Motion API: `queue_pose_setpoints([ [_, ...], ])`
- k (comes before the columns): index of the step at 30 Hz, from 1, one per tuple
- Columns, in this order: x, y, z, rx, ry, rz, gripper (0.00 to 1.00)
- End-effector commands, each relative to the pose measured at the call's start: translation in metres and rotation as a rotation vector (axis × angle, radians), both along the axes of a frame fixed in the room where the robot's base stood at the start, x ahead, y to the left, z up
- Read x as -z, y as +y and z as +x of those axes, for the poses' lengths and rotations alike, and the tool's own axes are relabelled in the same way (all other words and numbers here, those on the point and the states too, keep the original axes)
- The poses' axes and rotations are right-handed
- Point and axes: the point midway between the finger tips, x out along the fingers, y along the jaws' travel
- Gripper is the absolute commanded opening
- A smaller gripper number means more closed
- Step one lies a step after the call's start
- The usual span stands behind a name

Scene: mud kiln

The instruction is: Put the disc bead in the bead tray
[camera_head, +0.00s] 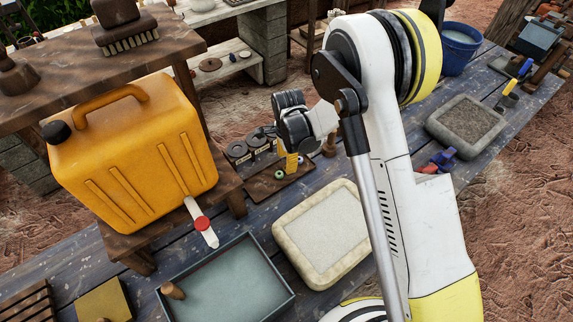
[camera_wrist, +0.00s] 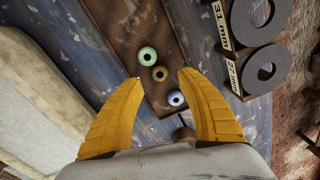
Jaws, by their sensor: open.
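A dark brown wooden tray or board (camera_wrist: 128,22), seemingly the bead tray, lies on the blue plank table; it also shows in the head view (camera_head: 262,187). Three round beads with holes sit in a row on or over it: pale green (camera_wrist: 148,56), amber-brown (camera_wrist: 160,73) and pale lavender (camera_wrist: 175,98). I cannot tell which is the disc bead. My gripper (camera_wrist: 160,77) is open with yellow fingers spread around the row, the amber bead between the tips. Nothing is visibly held. In the head view my gripper (camera_head: 291,164) is over the tray, partly hiding it.
Dark ring gauges (camera_wrist: 262,67) with a size label stand right of the tray. A pale stone-rimmed basin (camera_head: 325,235), a blue-grey water tray (camera_head: 225,285) and a yellow jerrycan (camera_head: 130,160) stand nearby. A grey-filled basin (camera_head: 466,122) lies right of my arm.

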Motion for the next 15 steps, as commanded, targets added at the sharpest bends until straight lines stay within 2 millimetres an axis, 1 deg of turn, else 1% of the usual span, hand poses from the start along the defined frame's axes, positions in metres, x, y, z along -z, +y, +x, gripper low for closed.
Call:
queue_pose_setpoints([
  [1, -0.016, 0.0, -0.001, 0.0, 0.0, 0.0, 0.44],
  [6, -0.053, -0.001, -0.003, 0.0, 0.0, 0.0, 0.44],
  [10, -0.073, -0.001, -0.003, 0.0, 0.0, 0.0, 0.44],
  [12, -0.079, -0.001, -0.004, 0.0, 0.0, 0.0, 0.44],
  [15, -0.084, -0.001, -0.004, 0.0, 0.0, 0.0, 0.44],
])
